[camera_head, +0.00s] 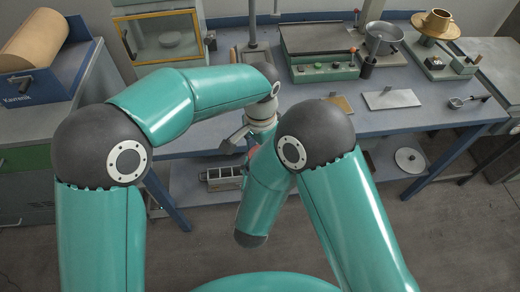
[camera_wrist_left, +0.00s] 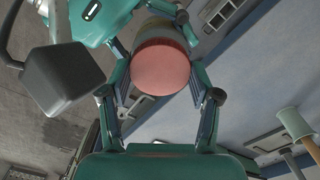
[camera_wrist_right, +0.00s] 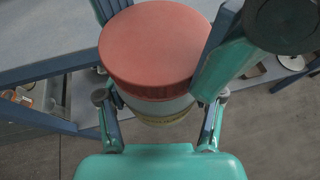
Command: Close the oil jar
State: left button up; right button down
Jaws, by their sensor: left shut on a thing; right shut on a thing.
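A round red lid (camera_wrist_right: 155,50) sits at the mouth of the oil jar (camera_wrist_right: 165,108), a pale jar with a yellowish lower part. I cannot tell whether the lid is fully seated or tightened. In the left wrist view the lid (camera_wrist_left: 162,68) is between the fingers of my left gripper (camera_wrist_left: 162,92), which is shut on it; the jar shows behind it. In the right wrist view my right gripper (camera_wrist_right: 160,122) is shut on the jar's body below the lid. In the head view my arms hide most of the jar and both grippers.
The blue-grey bench (camera_head: 320,118) stands ahead, with a green-and-grey device (camera_head: 322,52), a metal bowl (camera_head: 384,36) and a flat plate (camera_head: 390,99). A glass-fronted cabinet (camera_head: 163,38) is at the back left. A metal rack (camera_head: 224,178) is on the lower shelf.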

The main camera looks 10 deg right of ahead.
pick_arm(q)
jog(key=o, duration=1.3)
jog(key=shift+r, duration=0.1)
jog(key=shift+r, duration=2.15)
jog(key=shift+c, duration=0.4)
notch_tip(320, 180, up, 2)
jog(key=n, duration=0.3)
jog(key=shift+w+n, duration=0.1)
jog(key=shift+n, duration=0.2)
jog(key=n, duration=0.1)
jog(key=r+n, duration=0.1)
jog(key=n, duration=0.1)
jog(key=shift+r, duration=0.25)
